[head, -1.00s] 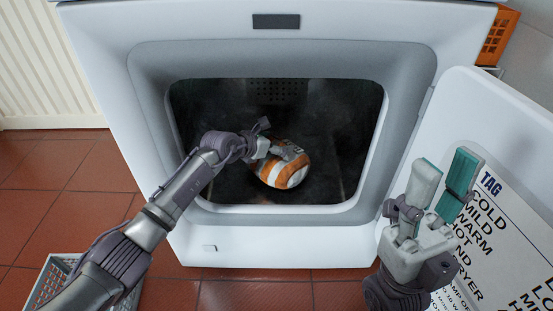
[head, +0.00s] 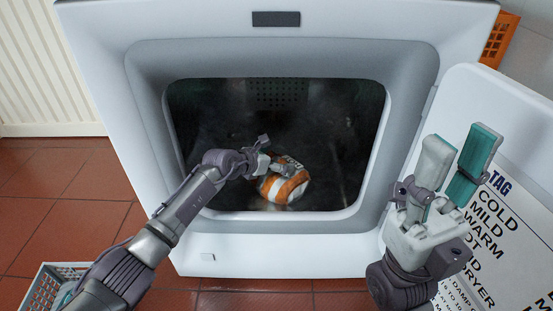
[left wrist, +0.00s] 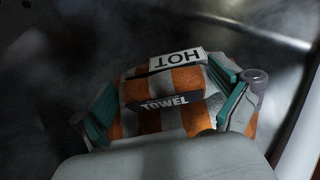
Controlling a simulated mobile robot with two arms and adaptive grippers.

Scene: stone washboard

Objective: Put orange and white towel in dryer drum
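The orange and white towel (head: 290,187) is a folded, striped bundle low inside the dryer drum (head: 340,150). In the left wrist view the towel (left wrist: 160,118) carries a TOWEL band and a HOT tag (left wrist: 178,59). My left gripper (head: 272,165) reaches through the door opening, its teal pads on both sides of the towel, apparently closed against it. Whether the towel bears on the drum floor is hard to tell. My right gripper (head: 457,165) is empty, with its fingers apart, in front of the open door.
The open dryer door (head: 510,130) with a printed label stands at the right. A grey basket (head: 45,285) is at the lower left; an orange crate (head: 499,40) is at the upper right.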

